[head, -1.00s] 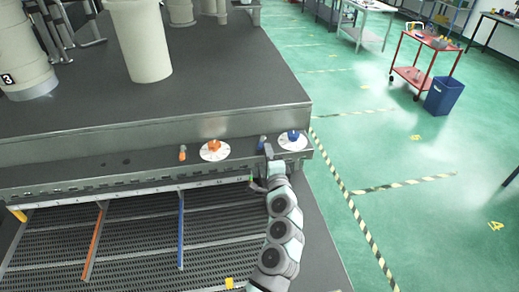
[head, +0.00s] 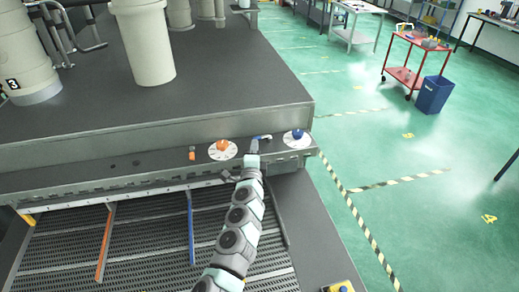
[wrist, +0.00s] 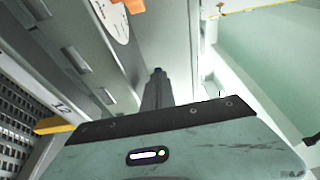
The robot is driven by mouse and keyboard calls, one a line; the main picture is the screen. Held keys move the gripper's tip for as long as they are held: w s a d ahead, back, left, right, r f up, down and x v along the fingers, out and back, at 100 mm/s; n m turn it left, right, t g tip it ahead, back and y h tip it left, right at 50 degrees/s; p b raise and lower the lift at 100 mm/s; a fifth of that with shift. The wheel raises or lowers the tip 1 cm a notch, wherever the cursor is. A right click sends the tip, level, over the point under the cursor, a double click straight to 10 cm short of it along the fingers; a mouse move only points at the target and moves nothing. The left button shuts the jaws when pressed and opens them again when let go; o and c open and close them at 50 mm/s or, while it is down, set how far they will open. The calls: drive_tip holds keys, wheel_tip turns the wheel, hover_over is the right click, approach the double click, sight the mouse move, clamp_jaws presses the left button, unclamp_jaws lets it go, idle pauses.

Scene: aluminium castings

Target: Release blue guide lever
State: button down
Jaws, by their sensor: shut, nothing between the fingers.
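The blue guide lever (head: 263,137) is on the front ledge of the machine, between the orange and blue dials. In the head view it is small and appears to lie over to the right, partly hidden by my gripper. My gripper (head: 254,146) is at the ledge, just in front of and left of the lever. In the wrist view my gripper (wrist: 156,88) is shut with nothing held. A small blue spot, likely part of the lever (wrist: 158,70), shows just past the fingertips; whether they touch cannot be told.
An orange knob (head: 222,145) on a white dial and an orange lever (head: 192,153) are to the left. A blue knob (head: 298,134) on its dial is close on the right. A slatted bed with an orange bar (head: 104,245) and a blue bar (head: 191,230) lies below.

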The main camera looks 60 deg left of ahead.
drive_tip(key=shift+s+a+f, duration=0.5)
drive_tip(key=shift+a+f, duration=0.05)
drive_tip(key=shift+f, duration=0.05)
idle(0.4)
drive_tip(key=shift+d+r, duration=0.15)
drive_tip(key=shift+d, duration=0.05)
drive_tip(key=shift+s+d, duration=0.1)
drive_tip(key=shift+d, duration=0.2)
drive_tip(key=d, duration=0.3)
drive_tip(key=shift+r, duration=0.15)
drive_tip(key=s, duration=0.3)
drive_tip(key=s+d+b, duration=0.1)
drive_tip(key=s, duration=0.5)
drive_tip(key=shift+s+d+r+b, duration=0.15)
drive_tip(key=shift+d+r+b, duration=0.15)
drive_tip(key=shift+b, duration=0.1)
